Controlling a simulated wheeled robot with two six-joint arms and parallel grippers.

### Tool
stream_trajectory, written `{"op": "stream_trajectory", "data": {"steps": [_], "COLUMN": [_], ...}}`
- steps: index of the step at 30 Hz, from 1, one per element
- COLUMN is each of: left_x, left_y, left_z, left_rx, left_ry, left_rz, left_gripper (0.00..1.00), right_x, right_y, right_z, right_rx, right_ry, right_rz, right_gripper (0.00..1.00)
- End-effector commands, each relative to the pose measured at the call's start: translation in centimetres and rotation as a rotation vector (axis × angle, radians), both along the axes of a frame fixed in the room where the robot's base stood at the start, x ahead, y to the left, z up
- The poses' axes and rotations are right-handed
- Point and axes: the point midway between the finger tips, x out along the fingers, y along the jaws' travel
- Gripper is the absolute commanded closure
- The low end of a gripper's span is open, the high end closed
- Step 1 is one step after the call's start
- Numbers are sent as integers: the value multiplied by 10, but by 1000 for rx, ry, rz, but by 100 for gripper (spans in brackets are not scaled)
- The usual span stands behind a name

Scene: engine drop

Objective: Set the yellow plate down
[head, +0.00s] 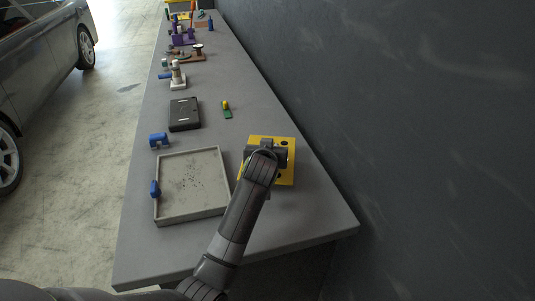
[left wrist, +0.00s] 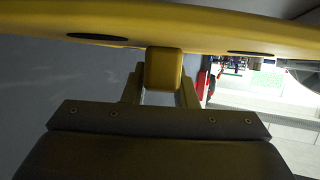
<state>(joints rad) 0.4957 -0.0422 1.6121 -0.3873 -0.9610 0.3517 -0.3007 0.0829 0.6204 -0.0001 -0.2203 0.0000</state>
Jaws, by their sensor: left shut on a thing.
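The yellow plate (head: 286,175) is over the right part of the grey bench, right of the grey tray, with dark round holes in it. My left gripper (head: 266,150) is above the plate and hides part of it. In the left wrist view the plate (left wrist: 220,32) spans the top as a broad yellow band with dark oval holes. There my left gripper (left wrist: 162,80) is shut on the plate's square yellow grip block (left wrist: 163,66). I cannot tell whether the plate touches the bench. My right gripper is not in view.
The grey tray (head: 191,213) holds small dark bits, with a blue piece (head: 155,188) at its left edge. A blue block (head: 158,140), black case (head: 184,114) and green-yellow piece (head: 226,109) lie beyond. A dark wall (head: 400,120) runs along the right. The bench (head: 290,222) is bare near its front right.

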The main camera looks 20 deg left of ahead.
Motion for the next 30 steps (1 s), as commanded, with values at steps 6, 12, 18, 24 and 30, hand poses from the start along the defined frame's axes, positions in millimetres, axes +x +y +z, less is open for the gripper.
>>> {"op": "stream_trajectory", "data": {"steps": [6,12,18,24,30], "left_x": [-1,0,0,0,-1], "left_y": [0,0,0,0,0], "left_z": [-29,-32,-36,-42,-47], "left_rx": [1,0,1,1,0], "left_ry": [2,-2,-1,0,3], "left_rz": [0,-1,0,0,0], "left_gripper": [100,100,100,100,100], "right_x": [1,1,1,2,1], "right_y": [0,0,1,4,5], "right_z": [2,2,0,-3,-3], "right_rx": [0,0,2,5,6], "right_ry": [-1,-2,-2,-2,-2], "right_rz": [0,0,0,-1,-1], "right_gripper": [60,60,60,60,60]}}
